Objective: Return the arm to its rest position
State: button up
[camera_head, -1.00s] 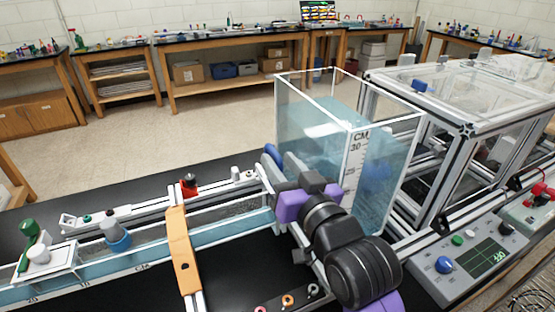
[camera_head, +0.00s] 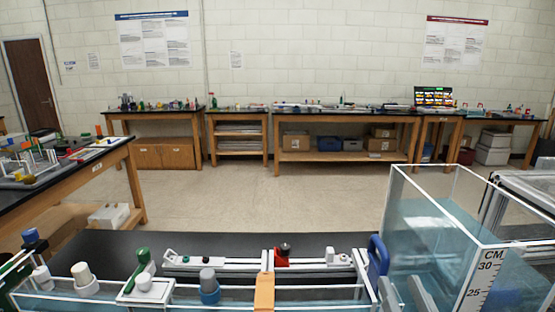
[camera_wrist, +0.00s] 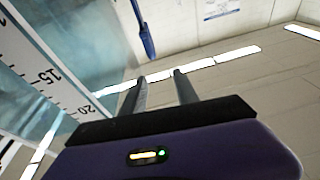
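My gripper (camera_wrist: 160,80) shows in the wrist view with two grey fingers held apart and nothing between them. In the head view the grey fingers of my gripper (camera_head: 404,288) show at the bottom edge, in front of the clear tank; the rest of my arm is out of that view. A blue upright part (camera_head: 377,262) stands just beyond and left of the fingers. A blue part (camera_wrist: 145,30) also hangs into the wrist view, beyond the fingertips and apart from them.
The clear water tank (camera_head: 432,206) with a centimetre scale stands close at right; its scale (camera_wrist: 52,75) fills the wrist view's left side. A long flume with an orange clamp (camera_head: 264,290), a red fitting (camera_head: 282,256) and grey knobs runs along the bottom. Open floor (camera_head: 260,200) lies beyond.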

jog(key=s+f+g, duration=0.2)
jog(key=s+f, duration=0.4)
jog(key=s, duration=0.4)
jog(key=s+f+g, duration=0.2)
jog(key=s+f, duration=0.3)
jog(key=s, duration=0.6)
jog(key=s+f+g, duration=0.2)
jog(key=s+f, duration=0.4)
jog(key=s, duration=0.5)
jog(key=shift+d+f+h, duration=0.3)
jog(key=shift+f+h, duration=0.05)
jog(key=shift+h, duration=0.05)
